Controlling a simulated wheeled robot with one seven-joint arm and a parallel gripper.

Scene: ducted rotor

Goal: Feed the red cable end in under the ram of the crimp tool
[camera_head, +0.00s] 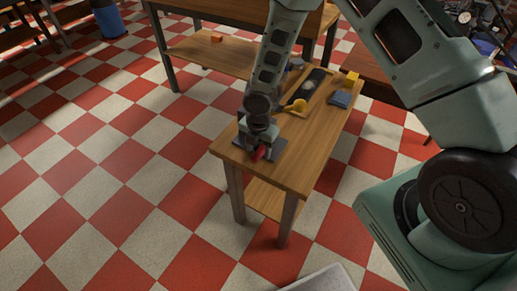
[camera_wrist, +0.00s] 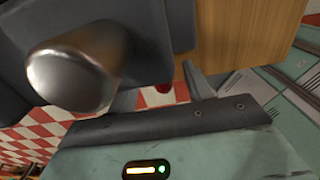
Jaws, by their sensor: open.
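The crimp tool shows as a dark grey base plate (camera_head: 276,146) at the front left corner of the small wooden table. In the wrist view its large grey body (camera_wrist: 160,25) and a round metal cylinder (camera_wrist: 78,65) fill the upper left. The red cable end (camera_head: 259,154) shows by the tool; a small red part of it (camera_wrist: 163,88) shows between my fingers. My gripper (camera_wrist: 160,94) is open, its two fingers spread either side of the red piece, close against the tool. Whether the red end lies under the ram is hidden.
On the wooden table (camera_head: 235,158), a long tray (camera_head: 317,103), a yellow part (camera_head: 293,106), a blue block (camera_head: 340,99) and a yellow block (camera_head: 352,78) stand behind the tool. A larger bench (camera_head: 215,52) stands behind. The checkered floor at left is mostly clear.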

